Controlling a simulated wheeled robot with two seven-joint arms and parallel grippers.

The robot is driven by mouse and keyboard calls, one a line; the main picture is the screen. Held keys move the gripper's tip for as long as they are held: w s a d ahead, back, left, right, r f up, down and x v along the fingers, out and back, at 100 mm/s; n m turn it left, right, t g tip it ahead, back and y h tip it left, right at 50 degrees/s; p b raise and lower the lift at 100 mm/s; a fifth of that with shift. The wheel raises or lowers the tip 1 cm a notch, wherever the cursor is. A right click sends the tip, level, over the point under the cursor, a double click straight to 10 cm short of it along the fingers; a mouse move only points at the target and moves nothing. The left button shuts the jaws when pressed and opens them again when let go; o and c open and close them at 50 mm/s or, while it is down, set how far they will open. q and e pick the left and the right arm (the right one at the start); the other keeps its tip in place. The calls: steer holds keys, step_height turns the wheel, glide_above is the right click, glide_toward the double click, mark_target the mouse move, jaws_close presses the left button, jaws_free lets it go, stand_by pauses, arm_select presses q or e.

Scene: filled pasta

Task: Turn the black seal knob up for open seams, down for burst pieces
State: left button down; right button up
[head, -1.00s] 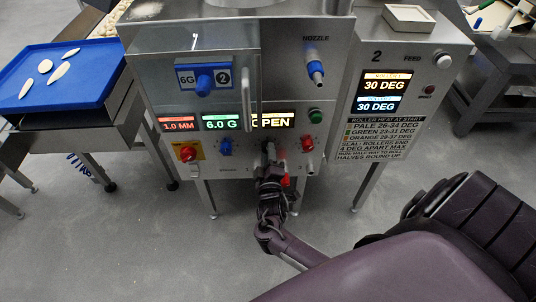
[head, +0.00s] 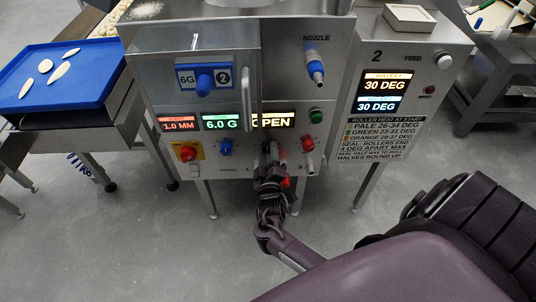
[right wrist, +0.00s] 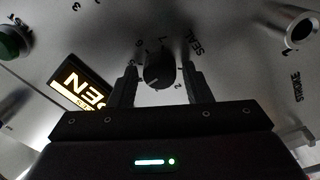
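The black seal knob (right wrist: 158,72) is on the steel panel in the right wrist view, with the word SEAL and small numbers printed around it. My right gripper (right wrist: 160,80) has one finger on each side of the knob, with a narrow gap visible on both sides. In the head view this gripper (head: 269,155) is at the machine's lower front and hides the knob. A lit display (head: 272,120) reads OPEN; it also shows in the right wrist view (right wrist: 80,88). My left gripper is not in view.
Close by on the panel are a red knob (head: 187,153), a blue knob (head: 226,147), a green button (head: 316,116) and a red knob (head: 308,144). Roller displays (head: 387,85) both read 30 DEG. A blue tray (head: 60,85) with several pale pieces stands at left.

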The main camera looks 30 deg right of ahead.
steer(key=shift+o, duration=0.8)
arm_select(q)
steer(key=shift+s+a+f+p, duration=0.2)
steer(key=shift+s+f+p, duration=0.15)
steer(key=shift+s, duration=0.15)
arm_select(e)
steer(key=v, duration=0.7)
steer(key=shift+s+a, duration=0.2)
steer(key=shift+s, duration=0.15)
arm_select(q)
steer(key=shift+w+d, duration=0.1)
